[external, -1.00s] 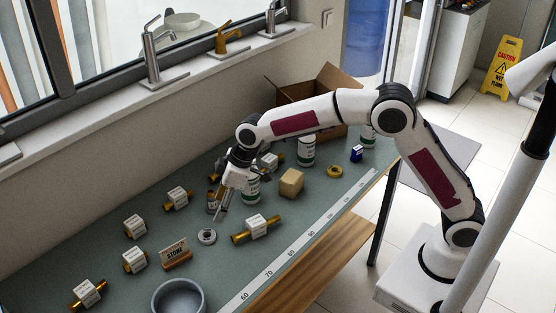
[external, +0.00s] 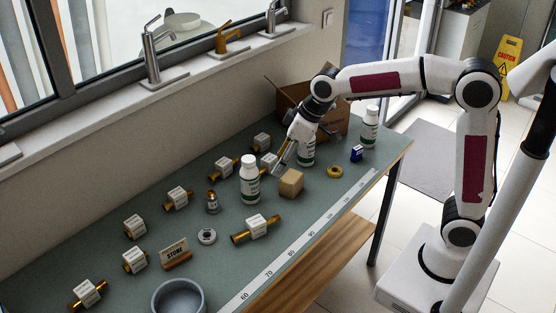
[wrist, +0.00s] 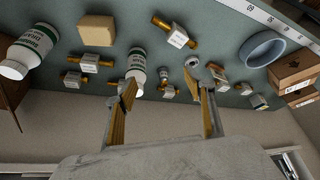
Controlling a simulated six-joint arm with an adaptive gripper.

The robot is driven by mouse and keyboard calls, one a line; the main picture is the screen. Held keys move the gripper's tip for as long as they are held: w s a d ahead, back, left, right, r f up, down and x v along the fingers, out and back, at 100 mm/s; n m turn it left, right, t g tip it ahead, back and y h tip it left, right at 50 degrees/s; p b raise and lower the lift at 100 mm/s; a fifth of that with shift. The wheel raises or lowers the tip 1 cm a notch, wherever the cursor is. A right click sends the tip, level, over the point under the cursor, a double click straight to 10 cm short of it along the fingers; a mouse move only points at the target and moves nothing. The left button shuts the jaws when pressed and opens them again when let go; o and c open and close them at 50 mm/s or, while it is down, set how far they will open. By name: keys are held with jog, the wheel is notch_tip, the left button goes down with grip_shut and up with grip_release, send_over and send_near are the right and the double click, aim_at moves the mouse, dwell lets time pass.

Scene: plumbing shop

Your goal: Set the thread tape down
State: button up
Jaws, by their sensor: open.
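The thread tape, a white roll (external: 207,236), lies flat on the green bench mat, left of a brass fitting with a white label block. It also shows in the wrist view as a white ring (wrist: 191,61) near the top middle. My gripper (external: 281,166) is open and empty. It hangs above the bench, well to the right of and behind the roll, near the tan block (external: 291,183) and the white bottles. In the wrist view the two fingers of my gripper (wrist: 165,92) stand wide apart with nothing held between them.
A white bottle (external: 249,180) stands close to the left of my gripper; another stands partly behind it. An open cardboard box (external: 333,122) is at the back.

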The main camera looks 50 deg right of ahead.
jog(key=s+d+r+m, duration=0.3)
jog(key=s+d, duration=0.8)
jog(key=s, duration=0.1)
jog(key=s+d+f+m+h, duration=0.1)
jog(key=s+d+f, duration=0.1)
jog(key=s, duration=0.5)
jog(key=s+d+f+m+t+h, duration=0.1)
jog(key=s+d+f, duration=0.1)
jog(key=s+d, duration=0.2)
jog(key=s, duration=0.3)
jog(key=shift+s+d+m, duration=0.2)
jog(key=shift+d+m, duration=0.1)
jog(key=shift+m, duration=0.1)
